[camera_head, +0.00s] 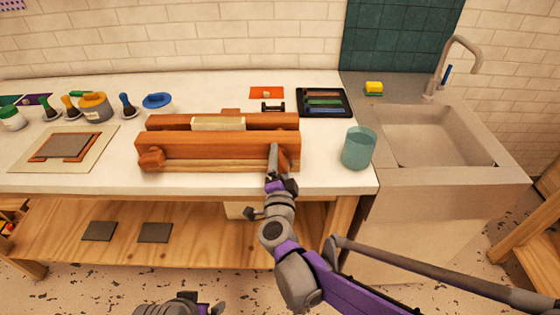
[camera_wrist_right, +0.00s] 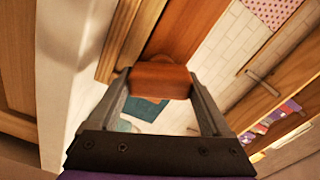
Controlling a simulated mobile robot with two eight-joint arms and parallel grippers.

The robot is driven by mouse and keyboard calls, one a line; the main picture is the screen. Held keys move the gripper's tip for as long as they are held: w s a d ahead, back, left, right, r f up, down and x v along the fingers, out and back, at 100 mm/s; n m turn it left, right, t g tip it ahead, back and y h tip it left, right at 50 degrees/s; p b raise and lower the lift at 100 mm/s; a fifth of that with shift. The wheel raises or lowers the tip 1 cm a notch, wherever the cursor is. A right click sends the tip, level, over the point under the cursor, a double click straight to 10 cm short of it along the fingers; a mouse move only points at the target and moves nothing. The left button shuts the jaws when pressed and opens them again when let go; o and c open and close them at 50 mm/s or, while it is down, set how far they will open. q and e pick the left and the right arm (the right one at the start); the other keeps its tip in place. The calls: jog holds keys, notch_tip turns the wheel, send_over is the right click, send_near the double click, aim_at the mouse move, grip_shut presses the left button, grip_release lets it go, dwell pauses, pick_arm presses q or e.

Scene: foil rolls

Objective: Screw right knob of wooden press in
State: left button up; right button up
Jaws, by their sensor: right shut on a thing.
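The reddish-brown wooden press (camera_head: 190,145) lies along the worktop, with a pale block held between its beams. Its left knob (camera_head: 151,159) shows at the front left. My right gripper (camera_head: 275,158) is at the front right end of the press and is shut on the right knob. In the right wrist view the right knob (camera_wrist_right: 160,80) sits between the two fingers, in front of the press beam. In the head view the gripper mostly hides this knob.
A teal cup (camera_head: 359,147) stands right of the press, near my right arm. A black tray (camera_head: 325,102) lies behind it. A sink (camera_head: 437,135) is at the right. Pots and brushes stand at the left beside a framed board (camera_head: 64,147). The worktop's front strip is clear.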

jog(key=m, duration=0.4)
jog(key=shift+s+f+m, duration=0.1)
jog(key=shift+f+m, duration=0.1)
jog(key=shift+m, duration=0.1)
jog(key=m, duration=0.5)
jog(key=shift+f, duration=0.1)
jog(key=m, duration=0.6)
jog(key=shift+a+p, duration=0.1)
jog(key=shift+p, duration=0.25)
jog(key=shift+a+f+m, duration=0.1)
jog(key=shift+m, duration=2.1)
jog(key=o, duration=1.2)
jog(key=shift+c, duration=0.2)
jog(key=shift+s, duration=0.1)
